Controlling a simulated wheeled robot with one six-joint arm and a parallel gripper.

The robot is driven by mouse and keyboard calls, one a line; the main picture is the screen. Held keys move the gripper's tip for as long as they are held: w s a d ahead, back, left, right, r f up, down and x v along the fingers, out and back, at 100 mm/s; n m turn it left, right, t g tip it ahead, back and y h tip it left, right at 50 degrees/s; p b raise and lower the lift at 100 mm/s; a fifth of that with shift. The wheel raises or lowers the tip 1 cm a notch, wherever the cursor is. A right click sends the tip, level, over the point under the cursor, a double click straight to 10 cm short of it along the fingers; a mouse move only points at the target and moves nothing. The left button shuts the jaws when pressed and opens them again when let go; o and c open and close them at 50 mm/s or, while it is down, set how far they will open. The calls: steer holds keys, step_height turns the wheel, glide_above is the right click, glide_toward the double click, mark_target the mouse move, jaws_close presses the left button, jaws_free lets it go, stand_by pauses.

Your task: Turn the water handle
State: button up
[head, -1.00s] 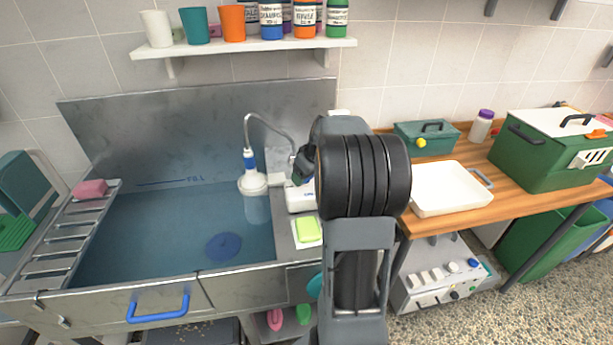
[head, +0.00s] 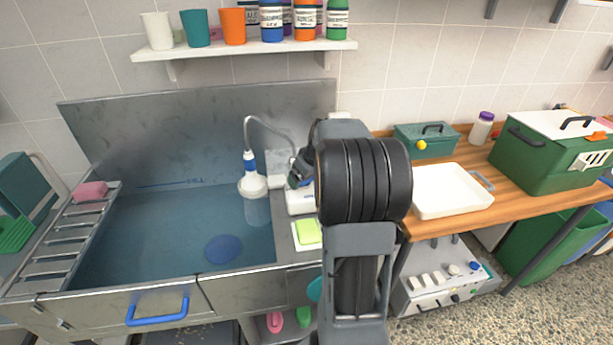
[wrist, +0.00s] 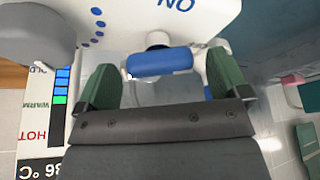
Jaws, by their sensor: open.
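The water handle (wrist: 162,61) is a blue bar on a white-and-metal fitting, seen in the wrist view. My gripper (wrist: 165,80) is open, with one green fingertip to the left of the blue bar and the other to the right. The bar lies between or just beyond the tips; I cannot tell whether they touch it. In the head view my gripper (head: 298,180) is partly hidden by my arm, beside the white control box (head: 300,202) at the tub's right end. The handle cannot be made out there.
The wrist view shows a temperature panel (wrist: 45,112) marked WARM and HOT and a grey rounded part (wrist: 35,38). The steel tub (head: 110,287) holds water, with a shower head (head: 252,184) above it. A white tray (head: 452,208) sits on the wooden counter at right.

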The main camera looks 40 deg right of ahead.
steer(key=v, duration=1.3)
steer(key=shift+r, duration=0.4)
stand_by(6.3)
